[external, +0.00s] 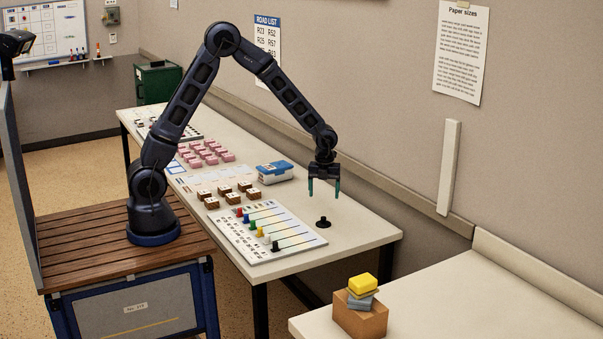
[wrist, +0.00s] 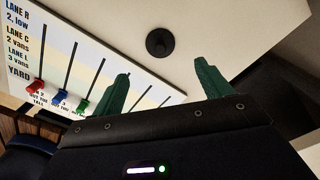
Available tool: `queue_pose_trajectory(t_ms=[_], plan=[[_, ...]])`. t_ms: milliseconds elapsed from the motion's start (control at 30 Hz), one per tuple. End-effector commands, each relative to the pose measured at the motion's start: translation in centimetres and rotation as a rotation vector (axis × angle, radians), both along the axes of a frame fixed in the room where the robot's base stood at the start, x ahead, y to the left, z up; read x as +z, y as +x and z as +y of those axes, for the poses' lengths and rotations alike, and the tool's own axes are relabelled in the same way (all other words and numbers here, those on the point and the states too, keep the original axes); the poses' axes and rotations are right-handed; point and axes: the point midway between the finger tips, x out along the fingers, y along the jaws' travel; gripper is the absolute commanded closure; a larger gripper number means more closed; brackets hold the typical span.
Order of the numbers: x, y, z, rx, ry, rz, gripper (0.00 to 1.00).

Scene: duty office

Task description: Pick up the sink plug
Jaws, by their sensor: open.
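The sink plug (external: 323,222) is a small black disc with a raised knob, lying on the pale table near its right end. It also shows in the wrist view (wrist: 160,42), at top centre, beyond the fingertips and between their lines. My gripper (external: 324,189) is above the table and above the plug, pointing down, with its green fingers apart and nothing between them. In the wrist view my gripper's two green fingers (wrist: 160,82) are spread wide. The plug is fully in sight and apart from the fingers.
A white lane board (external: 268,234) with coloured sliders lies left of the plug. A blue box (external: 274,172), brown blocks (external: 228,191) and pink blocks (external: 207,153) lie farther along the table. The wall stands behind. Bare tabletop surrounds the plug on its right.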

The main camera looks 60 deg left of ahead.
Motion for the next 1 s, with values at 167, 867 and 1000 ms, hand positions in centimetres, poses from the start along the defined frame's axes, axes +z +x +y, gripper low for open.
queue_pose_trajectory(t_ms=[167,867,1000], plan=[[-1.1,0.1,-0.2,-0.014,0.0,0.003,0.23],[-8.5,-0.1,-0.2,-0.012,0.001,0.004,0.23],[-10.3,-0.1,-0.2,-0.012,0.0,0.004,0.23]])
